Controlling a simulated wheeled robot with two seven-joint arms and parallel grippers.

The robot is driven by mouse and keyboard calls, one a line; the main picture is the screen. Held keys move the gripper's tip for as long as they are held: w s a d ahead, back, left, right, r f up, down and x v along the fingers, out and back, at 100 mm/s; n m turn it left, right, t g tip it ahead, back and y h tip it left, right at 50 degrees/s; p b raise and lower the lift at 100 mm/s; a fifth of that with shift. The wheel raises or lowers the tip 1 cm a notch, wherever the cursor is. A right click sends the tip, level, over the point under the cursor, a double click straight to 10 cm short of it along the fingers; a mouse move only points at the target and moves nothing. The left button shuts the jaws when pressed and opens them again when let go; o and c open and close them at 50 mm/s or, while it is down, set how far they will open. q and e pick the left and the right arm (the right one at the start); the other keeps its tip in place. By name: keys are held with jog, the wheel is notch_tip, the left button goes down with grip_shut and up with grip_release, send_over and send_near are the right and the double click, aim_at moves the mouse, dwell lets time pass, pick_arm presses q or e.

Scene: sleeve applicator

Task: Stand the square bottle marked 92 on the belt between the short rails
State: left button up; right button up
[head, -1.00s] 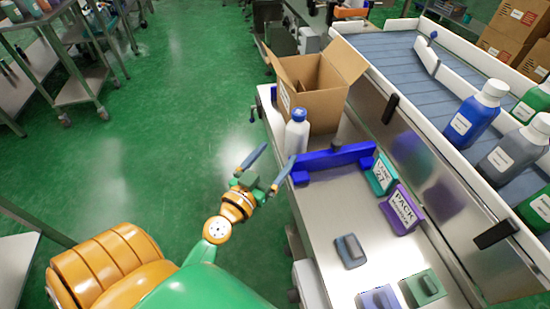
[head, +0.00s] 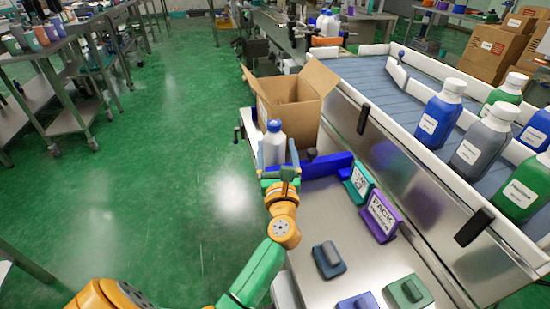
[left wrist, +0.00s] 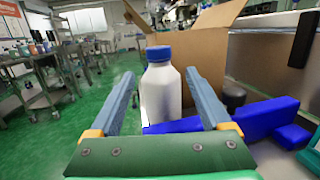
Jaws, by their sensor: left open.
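A white square bottle with a blue cap (head: 273,146) stands upright on the steel bench, in front of the cardboard box. It also shows in the left wrist view (left wrist: 163,88), between and beyond the fingers; I cannot read a number on it. My left gripper (head: 279,158) is open and faces the bottle, with no grip on it. In the left wrist view its two blue-grey fingers (left wrist: 163,100) stand wide apart on either side of the bottle. The belt (head: 372,82) with white rails (head: 395,76) lies at the right. My right gripper is not in view.
An open cardboard box (head: 290,100) stands behind the bottle. A blue bar (head: 328,166) lies beside it. A teal sign (head: 358,184) and a purple sign (head: 380,216) stand on the bench. Several blue, green and grey bottles (head: 440,115) stand on the belt's right part.

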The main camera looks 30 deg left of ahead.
aim_at(275, 133)
pick_arm(q)
jog(key=x, duration=0.7)
jog(key=shift+r, duration=0.35)
jog(key=shift+s, duration=0.15)
grip_shut()
dwell(0.7)
